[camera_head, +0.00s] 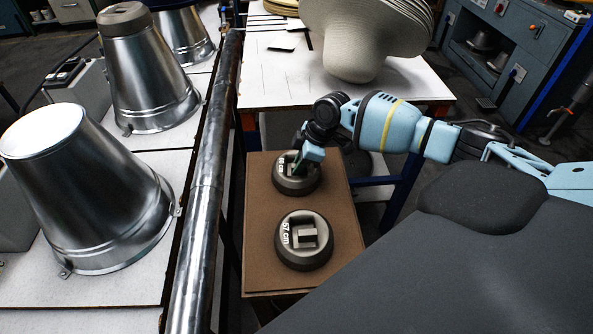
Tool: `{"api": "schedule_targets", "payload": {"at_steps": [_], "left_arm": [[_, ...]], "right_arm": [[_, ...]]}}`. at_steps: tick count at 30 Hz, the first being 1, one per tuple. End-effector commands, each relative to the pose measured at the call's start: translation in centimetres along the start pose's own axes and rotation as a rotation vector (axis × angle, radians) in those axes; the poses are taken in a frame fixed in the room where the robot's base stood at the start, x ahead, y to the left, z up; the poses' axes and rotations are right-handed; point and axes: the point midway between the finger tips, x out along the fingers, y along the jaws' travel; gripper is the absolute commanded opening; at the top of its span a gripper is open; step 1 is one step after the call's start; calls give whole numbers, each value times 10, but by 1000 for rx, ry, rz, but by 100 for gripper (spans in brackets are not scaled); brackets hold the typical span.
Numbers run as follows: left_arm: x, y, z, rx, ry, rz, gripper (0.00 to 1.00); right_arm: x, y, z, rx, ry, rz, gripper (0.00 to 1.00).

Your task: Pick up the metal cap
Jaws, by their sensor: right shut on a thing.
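Two dark round metal caps sit on a brown-topped table. The near metal cap (304,252) is marked "57 cm" and has a grip block in its recessed top. The far metal cap (297,187) looks alike, with its top partly covered by my gripper. My right gripper (299,166) reaches down from the right into the top of the far cap and is shut on it. I cannot tell whether that cap is lifted off the table. My left gripper is out of view.
The brown table (262,235) has a metal pipe rail (205,200) along its left. Beyond the rail stand several shiny metal cones (85,195). A white table (270,85) with stacked felt hats (360,40) stands behind. Machines stand at the back right.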

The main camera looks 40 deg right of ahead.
Motion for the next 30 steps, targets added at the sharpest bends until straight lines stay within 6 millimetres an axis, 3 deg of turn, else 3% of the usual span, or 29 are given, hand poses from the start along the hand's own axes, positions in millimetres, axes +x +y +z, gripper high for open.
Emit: {"api": "schedule_targets", "payload": {"at_steps": [30], "left_arm": [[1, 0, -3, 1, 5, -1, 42]], "right_arm": [[-8, 2, -5, -1, 7, 5, 0]]}}
